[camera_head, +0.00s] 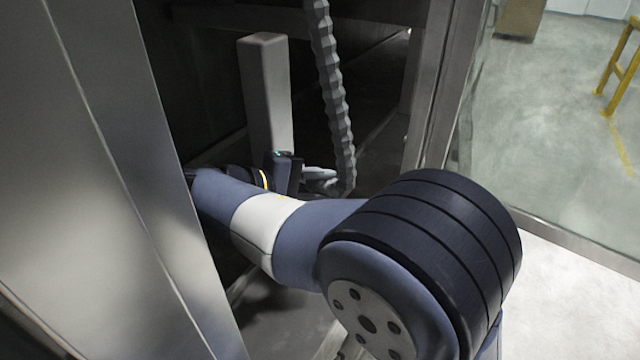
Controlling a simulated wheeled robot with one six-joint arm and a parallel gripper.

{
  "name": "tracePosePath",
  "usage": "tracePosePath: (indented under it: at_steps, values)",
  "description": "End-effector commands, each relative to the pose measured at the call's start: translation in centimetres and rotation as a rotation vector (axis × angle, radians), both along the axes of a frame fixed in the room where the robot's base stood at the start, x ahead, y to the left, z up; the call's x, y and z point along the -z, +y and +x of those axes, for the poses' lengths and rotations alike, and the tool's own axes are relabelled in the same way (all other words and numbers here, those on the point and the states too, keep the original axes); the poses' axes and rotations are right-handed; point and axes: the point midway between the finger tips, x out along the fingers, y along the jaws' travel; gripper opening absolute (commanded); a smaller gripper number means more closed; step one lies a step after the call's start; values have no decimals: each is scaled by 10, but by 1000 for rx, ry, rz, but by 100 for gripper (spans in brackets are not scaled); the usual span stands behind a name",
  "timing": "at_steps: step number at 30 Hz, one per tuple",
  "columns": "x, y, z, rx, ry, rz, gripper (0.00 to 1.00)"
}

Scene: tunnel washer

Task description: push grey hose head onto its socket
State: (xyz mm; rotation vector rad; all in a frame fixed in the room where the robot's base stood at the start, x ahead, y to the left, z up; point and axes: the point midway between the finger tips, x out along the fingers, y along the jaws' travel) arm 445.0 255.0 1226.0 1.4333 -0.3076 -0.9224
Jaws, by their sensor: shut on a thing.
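A ribbed grey hose (335,100) hangs from the top of the picture and curves back to the left at its lower end. My gripper (324,175) is at that lower end, inside the machine frame, with its light fingers shut on the grey hose head. The hose head is mostly covered by the fingers and is too small to make out clearly. I cannot make out the socket; my arm and the dark interior may hide it.
A grey upright post (266,95) stands just behind my gripper. A large metal panel (110,180) closes in the left side, and a metal frame upright (440,90) stands at right. Open floor (550,130) and a yellow stand (620,70) lie beyond it.

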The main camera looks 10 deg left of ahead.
Motion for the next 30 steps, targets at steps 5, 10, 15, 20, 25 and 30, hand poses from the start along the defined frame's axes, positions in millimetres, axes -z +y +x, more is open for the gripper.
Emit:
tracePosePath:
  at_steps: [5,10,15,20,25,30]
  values:
    - [-1,3,1,0,-1,1,0]
    - [-1,5,2,0,-1,1,0]
    - [0,7,2,0,0,0,0]
    - [0,9,3,0,0,0,0]
    - [-1,12,4,-1,-1,1,0]
    - [-1,14,5,-1,-1,1,0]
